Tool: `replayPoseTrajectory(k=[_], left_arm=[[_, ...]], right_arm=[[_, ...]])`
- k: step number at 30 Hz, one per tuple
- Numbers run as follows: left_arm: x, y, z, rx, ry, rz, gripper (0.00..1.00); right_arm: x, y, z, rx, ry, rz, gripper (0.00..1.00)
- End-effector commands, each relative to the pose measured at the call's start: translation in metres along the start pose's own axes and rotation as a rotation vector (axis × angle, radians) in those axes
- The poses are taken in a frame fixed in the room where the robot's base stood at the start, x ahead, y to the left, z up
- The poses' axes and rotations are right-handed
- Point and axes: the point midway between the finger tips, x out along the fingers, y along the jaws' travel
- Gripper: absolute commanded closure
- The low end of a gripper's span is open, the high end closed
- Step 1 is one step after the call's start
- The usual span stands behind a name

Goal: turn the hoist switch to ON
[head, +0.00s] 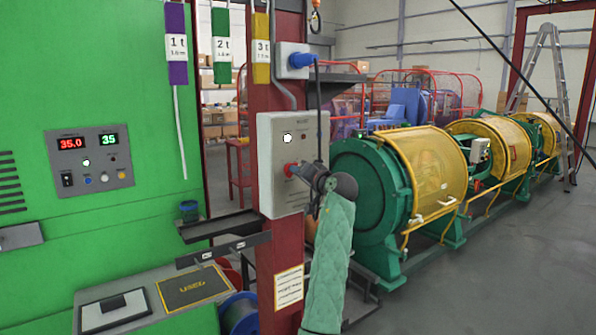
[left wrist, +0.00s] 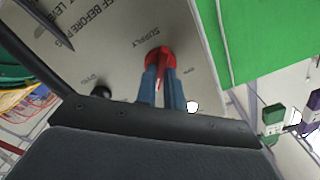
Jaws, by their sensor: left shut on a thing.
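The hoist switch is a red rotary knob (head: 290,170) low on the front of a grey box (head: 284,132) fixed to a dark red column. My left gripper (head: 299,171) reaches the knob from the right, its arm in a green quilted sleeve. In the left wrist view the two blue fingers (left wrist: 161,88) are shut on the red knob (left wrist: 160,58), next to the word SUPPLY. The gripper partly hides the knob, and I cannot read its exact position. My right gripper is not in view.
A blue plug (head: 303,60) with a hanging cable is above the box. A green cabinet (head: 100,215) with a display panel stands left. The green and yellow strander (head: 430,172) runs along the right, beside open floor.

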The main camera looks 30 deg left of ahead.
Motion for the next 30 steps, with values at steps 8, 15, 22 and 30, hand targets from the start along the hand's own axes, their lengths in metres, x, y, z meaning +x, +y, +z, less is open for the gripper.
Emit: replayPoseTrajectory(k=[8,15,22,30], left_arm=[[0.000,-0.001,-0.002,0.059,0.004,0.000,1.00],[0.000,-0.001,-0.002,0.066,0.004,-0.001,1.00],[0.000,-0.001,-0.002,0.065,0.005,-0.001,0.82],[0.000,0.000,-0.001,0.065,0.002,0.000,0.68]], right_arm=[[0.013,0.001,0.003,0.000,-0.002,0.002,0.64],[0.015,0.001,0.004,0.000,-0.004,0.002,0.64],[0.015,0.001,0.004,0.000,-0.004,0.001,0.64],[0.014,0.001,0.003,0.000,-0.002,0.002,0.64]])
